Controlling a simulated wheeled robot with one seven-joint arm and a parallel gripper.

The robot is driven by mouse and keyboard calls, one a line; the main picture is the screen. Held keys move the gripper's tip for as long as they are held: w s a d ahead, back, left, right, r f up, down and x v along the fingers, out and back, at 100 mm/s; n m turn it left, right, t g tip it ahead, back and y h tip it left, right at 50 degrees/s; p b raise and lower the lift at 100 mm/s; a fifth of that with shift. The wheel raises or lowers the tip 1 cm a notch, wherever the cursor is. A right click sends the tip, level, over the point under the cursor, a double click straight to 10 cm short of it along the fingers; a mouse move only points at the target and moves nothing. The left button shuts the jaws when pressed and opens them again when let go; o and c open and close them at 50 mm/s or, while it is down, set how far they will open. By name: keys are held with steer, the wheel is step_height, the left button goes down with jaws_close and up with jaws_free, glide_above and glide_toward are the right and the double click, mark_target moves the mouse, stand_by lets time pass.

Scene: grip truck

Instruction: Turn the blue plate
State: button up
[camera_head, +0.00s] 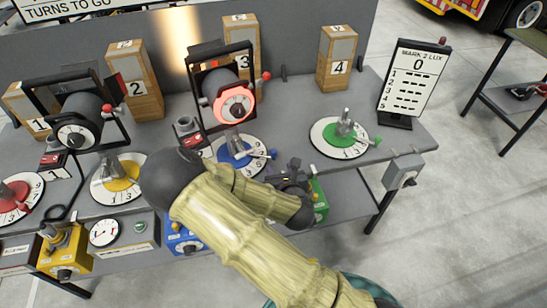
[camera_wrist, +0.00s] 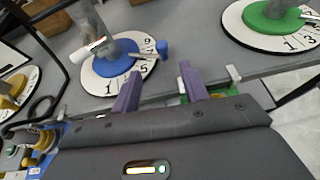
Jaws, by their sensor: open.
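The blue plate (camera_head: 236,152) is a round blue disc on a white numbered dial, flat on the grey table, with a grey post on it and a handle with a blue knob (camera_head: 271,154). In the wrist view the blue plate (camera_wrist: 113,60) is beyond my gripper and to its left, its blue knob (camera_wrist: 162,47) on the right side. My gripper (camera_wrist: 158,85) has its two purple fingers spread apart, empty, short of the dial and apart from it. In the head view my arm hides some of the table in front of the dial.
A green plate (camera_head: 340,133) lies to the right, a yellow plate (camera_head: 118,173) to the left and a red plate (camera_head: 14,195) at far left. A framed lamp with a glowing red ring (camera_head: 234,105) stands behind the blue plate. Coloured boxes sit below the table's front edge.

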mark_target(274, 153)
steer(key=b+x, duration=0.1)
steer(key=x, duration=1.1)
steer(key=shift+w+f+b, duration=0.2)
steer(key=shift+w+b, duration=0.1)
steer(key=shift+w, duration=0.05)
jaws_close()
